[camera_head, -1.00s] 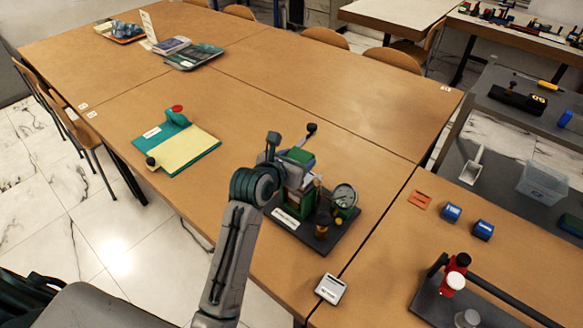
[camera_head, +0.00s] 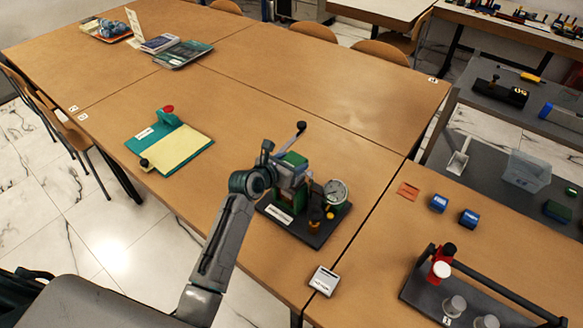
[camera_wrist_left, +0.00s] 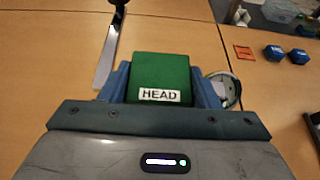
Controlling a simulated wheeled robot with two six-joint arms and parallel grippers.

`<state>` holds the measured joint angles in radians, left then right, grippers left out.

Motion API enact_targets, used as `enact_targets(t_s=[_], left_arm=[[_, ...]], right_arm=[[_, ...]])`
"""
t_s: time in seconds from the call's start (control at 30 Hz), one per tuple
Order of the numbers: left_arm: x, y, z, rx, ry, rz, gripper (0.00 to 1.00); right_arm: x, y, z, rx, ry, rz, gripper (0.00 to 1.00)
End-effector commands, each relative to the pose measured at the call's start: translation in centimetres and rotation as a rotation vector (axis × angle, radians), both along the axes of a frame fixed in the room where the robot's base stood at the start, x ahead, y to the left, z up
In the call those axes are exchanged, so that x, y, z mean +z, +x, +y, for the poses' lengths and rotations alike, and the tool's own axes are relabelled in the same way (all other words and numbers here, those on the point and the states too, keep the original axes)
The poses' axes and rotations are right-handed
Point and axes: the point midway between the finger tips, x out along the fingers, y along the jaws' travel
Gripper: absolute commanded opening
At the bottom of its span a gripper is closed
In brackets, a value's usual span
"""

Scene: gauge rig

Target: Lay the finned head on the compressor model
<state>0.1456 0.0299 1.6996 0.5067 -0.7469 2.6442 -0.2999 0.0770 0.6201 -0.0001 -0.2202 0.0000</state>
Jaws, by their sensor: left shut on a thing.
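The finned head is a green block (camera_wrist_left: 160,75) labelled HEAD, between the blue fingers of my left gripper (camera_wrist_left: 163,90) in the left wrist view. In the head view, its green top (camera_head: 293,159) shows above the compressor model, with my left gripper (camera_head: 287,172) shut on it. The compressor model (camera_head: 300,228) stands on a dark base plate with a round gauge (camera_head: 336,191) on its right side. My gripper and the head hide much of its upper part. I cannot tell whether the head touches the model. My right gripper is out of view.
A lever with a black knob (camera_head: 301,127) rises just behind the head. A teal board with a cream sheet (camera_head: 180,150) lies left. A small grey device (camera_head: 323,280) lies in front. Blue pieces (camera_head: 439,203) and a dark rack (camera_head: 440,300) are right.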

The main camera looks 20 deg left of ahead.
Motion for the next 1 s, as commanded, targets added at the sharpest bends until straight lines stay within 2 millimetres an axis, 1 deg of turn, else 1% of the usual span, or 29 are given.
enact_targets(t_s=[0.1, 0.17, 0.53, 0.57, 0.6, 0.93, 1.0], left_arm=[[-1.7, 0.0, 0.0, 0.0, -0.002, 0.002, 0.28], [-2.4, 0.0, 0.0, 0.001, -0.001, 0.002, 0.28], [-2.9, 0.0, 0.0, 0.0, 0.0, -0.001, 0.28], [-3.0, 0.0, 0.0, 0.0, 0.0, 0.0, 0.6], [-3.0, 0.0, 0.0, 0.0, 0.0, 0.0, 0.65], [-2.7, 0.0, 0.0, 0.0, 0.0, -0.001, 0.65], [-2.6, -0.5, 0.2, 0.001, 0.001, 0.001, 0.65]], right_arm=[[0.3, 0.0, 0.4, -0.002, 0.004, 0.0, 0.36], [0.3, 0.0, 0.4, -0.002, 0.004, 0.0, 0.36], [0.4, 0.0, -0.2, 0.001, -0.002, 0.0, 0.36], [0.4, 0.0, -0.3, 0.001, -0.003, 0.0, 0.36], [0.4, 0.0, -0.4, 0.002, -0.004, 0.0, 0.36], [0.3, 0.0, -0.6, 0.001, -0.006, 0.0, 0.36], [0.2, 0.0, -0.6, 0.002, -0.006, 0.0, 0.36]])
